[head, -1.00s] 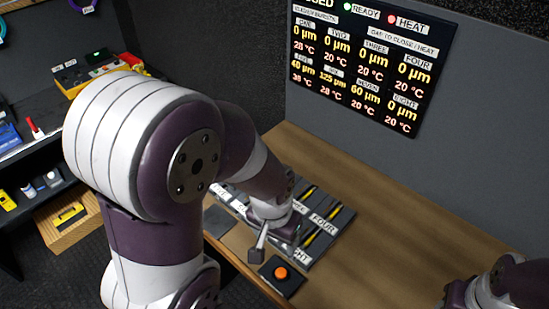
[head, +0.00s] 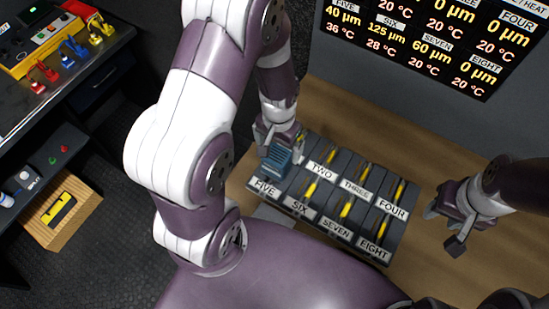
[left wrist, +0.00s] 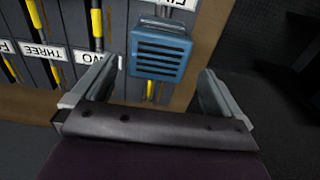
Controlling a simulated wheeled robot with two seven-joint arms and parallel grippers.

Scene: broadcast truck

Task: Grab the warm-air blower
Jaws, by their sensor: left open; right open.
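The warm-air blower is a small blue slatted box (head: 275,160) at the left end of the labelled slot unit, above the label FIVE. In the left wrist view the blower (left wrist: 160,52) lies between and just beyond the open fingers. My left gripper (head: 279,138) is open at the blower's top, partly hiding it; in the left wrist view its fingers (left wrist: 160,75) stand either side with gaps. My right gripper (head: 445,229) is open and empty over the wooden bench, right of the unit.
The slot unit (head: 322,228) has labelled lanes with yellow-and-black strips. A temperature display (head: 430,40) hangs on the wall behind. A wooden box (head: 62,208) and a side desk with a yellow device (head: 38,48) are at left. The bench right of the unit is largely clear.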

